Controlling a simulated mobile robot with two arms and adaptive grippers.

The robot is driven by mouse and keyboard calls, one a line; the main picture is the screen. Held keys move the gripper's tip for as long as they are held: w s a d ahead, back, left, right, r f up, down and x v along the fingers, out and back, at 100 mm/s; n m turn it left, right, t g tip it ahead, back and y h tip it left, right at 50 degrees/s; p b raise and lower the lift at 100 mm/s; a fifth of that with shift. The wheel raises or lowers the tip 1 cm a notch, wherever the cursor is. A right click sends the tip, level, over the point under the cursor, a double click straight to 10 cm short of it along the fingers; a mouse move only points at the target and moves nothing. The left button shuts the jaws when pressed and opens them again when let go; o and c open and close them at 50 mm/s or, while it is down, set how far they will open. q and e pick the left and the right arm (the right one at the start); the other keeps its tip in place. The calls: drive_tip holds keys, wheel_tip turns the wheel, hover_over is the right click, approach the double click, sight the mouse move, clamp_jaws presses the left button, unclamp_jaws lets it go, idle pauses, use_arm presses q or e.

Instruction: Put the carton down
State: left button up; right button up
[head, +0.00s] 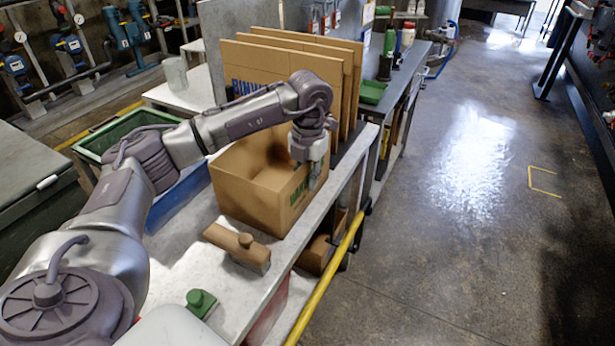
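The open-topped brown cardboard carton (243,193) is at the middle of the grey bench, with green lettering on its right side. It looks upright, and its base appears at the bench top; I cannot tell whether a small gap remains under it. My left gripper (311,172) comes down over the carton's right wall. One finger shows outside the wall, and the gripper looks shut on that wall. The inner finger is mostly hidden. My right gripper is not in view.
On the bench (178,262) are a wooden-handled brush (237,247) and a green-knobbed item (201,302). Flat cardboard sheets (349,85) stand behind the carton. A green bin (125,130) is at left. A yellow rail (325,285) runs along the front edge; open floor lies right.

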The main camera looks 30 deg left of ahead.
use_arm(q)
drive_tip(key=shift+o, duration=0.4)
drive_tip(key=shift+r, duration=0.1)
wheel_tip(320, 180, up, 12)
drive_tip(key=shift+b, duration=0.3)
drive_tip(key=shift+d, duration=0.1)
idle(0.3)
